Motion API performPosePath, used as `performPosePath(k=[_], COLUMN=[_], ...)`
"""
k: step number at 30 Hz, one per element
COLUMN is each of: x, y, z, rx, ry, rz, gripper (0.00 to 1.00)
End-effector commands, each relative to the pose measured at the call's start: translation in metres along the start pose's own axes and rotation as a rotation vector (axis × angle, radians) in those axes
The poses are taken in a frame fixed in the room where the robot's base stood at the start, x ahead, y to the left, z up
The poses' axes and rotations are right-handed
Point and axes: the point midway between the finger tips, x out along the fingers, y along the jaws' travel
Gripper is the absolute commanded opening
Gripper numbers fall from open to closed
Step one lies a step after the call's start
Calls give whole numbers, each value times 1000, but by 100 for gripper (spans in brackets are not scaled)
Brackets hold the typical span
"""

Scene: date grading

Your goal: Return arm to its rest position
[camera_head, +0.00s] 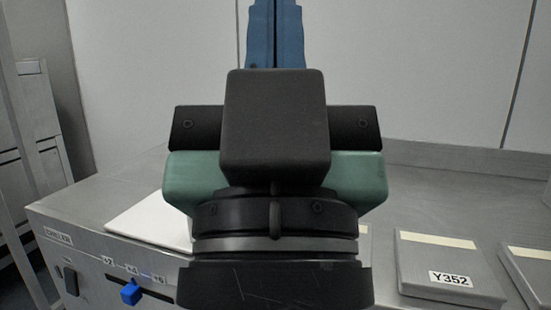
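My gripper (275,28) is in the middle of the head view, pointing up and away from the camera. Its two blue fingers appear side by side with no gap between them. The top edge of the picture cuts off their tips, so I see nothing held. The green gripper body and its black rail show behind a black box. My black wrist fills the lower middle and hides part of the bench.
A grey metal bench (97,206) carries a white plate (150,222), partly hidden by my gripper. A blue slider knob (131,292) and a black switch (71,281) are on its front. A grey block labelled Y352 (440,262) and another block (530,268) lie at right.

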Motion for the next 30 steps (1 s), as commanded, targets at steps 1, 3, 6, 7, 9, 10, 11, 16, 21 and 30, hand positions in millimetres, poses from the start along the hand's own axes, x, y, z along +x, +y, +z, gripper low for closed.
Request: performPosePath(k=[1, 3, 6, 7, 9, 10, 11, 16, 21, 30], x=[24, 39, 61, 68, 83, 90, 97, 132, 154, 160], y=[0, 0, 0, 0, 0, 0, 0, 0, 0, 0], z=[-22, -37, -58, -64, -78, -84, -91, -124, -144, -151], rx=[0, 0, 0, 0, 0, 0, 0, 1, 1, 1], ry=[-1, -1, -1, -1, -1, -2, -2, -2, -2, -2], rz=[0, 0, -1, -1, -1, -1, -1, -1, -1, -1], gripper=[0, 0, 0, 0, 0, 0, 0, 0, 0, 0])
